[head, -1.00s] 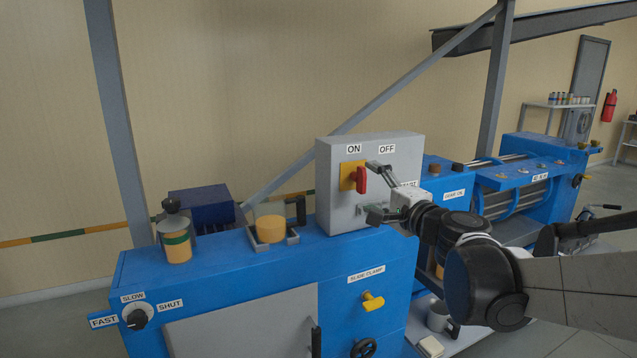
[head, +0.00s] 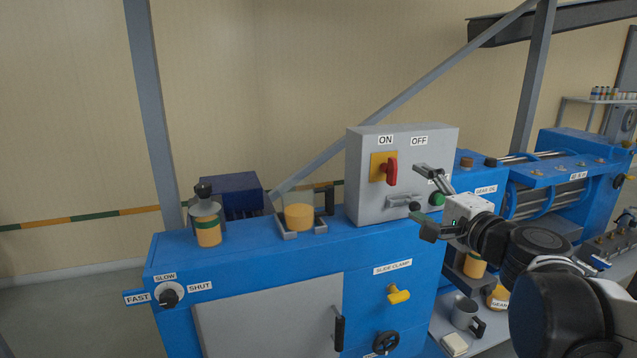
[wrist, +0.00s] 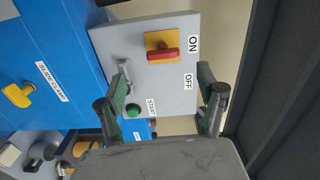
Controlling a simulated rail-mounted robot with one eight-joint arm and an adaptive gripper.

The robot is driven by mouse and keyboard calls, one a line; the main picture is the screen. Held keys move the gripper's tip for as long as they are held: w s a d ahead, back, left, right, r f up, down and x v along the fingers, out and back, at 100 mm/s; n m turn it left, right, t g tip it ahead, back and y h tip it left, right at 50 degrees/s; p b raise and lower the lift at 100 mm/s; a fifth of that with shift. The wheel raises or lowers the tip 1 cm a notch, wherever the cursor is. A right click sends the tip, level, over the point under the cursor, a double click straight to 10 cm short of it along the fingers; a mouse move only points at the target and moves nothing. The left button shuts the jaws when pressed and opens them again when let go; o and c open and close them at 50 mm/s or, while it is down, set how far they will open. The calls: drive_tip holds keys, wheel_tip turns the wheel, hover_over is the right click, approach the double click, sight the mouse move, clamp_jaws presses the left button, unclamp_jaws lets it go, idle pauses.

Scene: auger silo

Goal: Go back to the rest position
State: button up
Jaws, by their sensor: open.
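My gripper (head: 430,204) is open and empty in front of the right part of a grey switch box (head: 362,205). Its two fingers stand apart, one above the other, in the head view. In the wrist view the gripper (wrist: 163,72) shows its fingers spread in front of the box face, with nothing between them. A red handle (head: 391,171) on a yellow plate (head: 377,161) sits left of the fingers, apart from them, and stands upright. The handle also shows in the wrist view (wrist: 164,53). A green START button (head: 437,198) is close behind the fingers.
A blue machine (head: 240,255) carries a bottle (head: 207,222), a beaker (head: 299,217) in a holder, a speed knob (head: 169,295) and a yellow slide clamp knob (head: 399,295). A mug (head: 464,314) stands low at right. A grey diagonal beam (head: 420,82) crosses behind the box.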

drive_tip(key=s+a+f+n+g, duration=0.7)
drive_tip(key=s+a+f+n, duration=0.15)
drive_tip(key=s+f, duration=0.2)
drive_tip(key=s+d+f+n+g+h, duration=0.1)
drive_tip(key=s+d+f+n+h, duration=0.1)
drive_tip(key=s, duration=0.3)
drive_tip(key=s+d+f+n+g+h, duration=0.1)
drive_tip(key=s+d+f+n+h, duration=0.2)
drive_tip(key=s, duration=0.3)
drive_tip(key=shift+d+f+g+h, duration=0.3)
drive_tip(key=shift+d+f+g, duration=0.15)
drive_tip(key=shift+f, duration=0.2)
drive_tip(key=shift+n, duration=0.25)
